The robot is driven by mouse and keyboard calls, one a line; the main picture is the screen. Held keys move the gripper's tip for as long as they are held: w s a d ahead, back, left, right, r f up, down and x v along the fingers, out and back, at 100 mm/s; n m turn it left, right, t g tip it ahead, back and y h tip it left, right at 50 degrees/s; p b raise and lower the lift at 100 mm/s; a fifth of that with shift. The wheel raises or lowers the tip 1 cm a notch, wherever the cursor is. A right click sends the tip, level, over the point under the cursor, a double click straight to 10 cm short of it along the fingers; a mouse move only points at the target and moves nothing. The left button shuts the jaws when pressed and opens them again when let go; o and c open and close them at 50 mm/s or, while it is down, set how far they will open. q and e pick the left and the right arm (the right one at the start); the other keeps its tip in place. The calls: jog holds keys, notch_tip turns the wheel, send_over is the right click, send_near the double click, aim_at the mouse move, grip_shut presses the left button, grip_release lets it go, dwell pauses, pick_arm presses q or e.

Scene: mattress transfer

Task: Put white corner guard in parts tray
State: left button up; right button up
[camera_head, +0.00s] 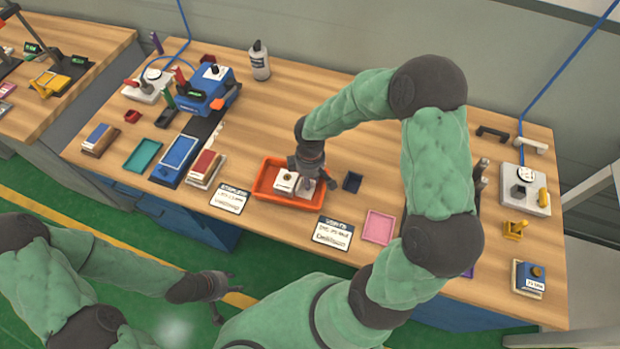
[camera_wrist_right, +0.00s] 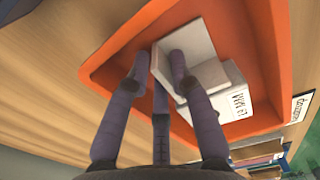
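The white corner guard (camera_wrist_right: 195,38) is an angled white piece inside the orange tray (camera_head: 263,192). The tray also fills much of the right wrist view (camera_wrist_right: 258,30). My right gripper (camera_head: 308,172) reaches down into the tray. In the right wrist view its fingertips (camera_wrist_right: 160,66) are close together with an edge of the guard between them, and it looks shut on the guard. The fingers hide part of the guard. A white labelled block (camera_wrist_right: 236,98) lies beside the guard in the tray. My left gripper (camera_head: 223,297) is open and empty, in front of the table.
Two label cards, one on the left (camera_head: 231,198) and one on the right (camera_head: 333,233), lie near the table's front edge. A small dark bin (camera_head: 352,181) and a pink tray (camera_head: 378,227) are right of the orange tray. Book-like blocks (camera_head: 206,167) and a blue tray (camera_head: 180,152) are left.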

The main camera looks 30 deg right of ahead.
dwell(0.3)
jog(key=shift+r, duration=0.2)
notch_tip(320, 180, up, 12)
jog(key=p, duration=0.4)
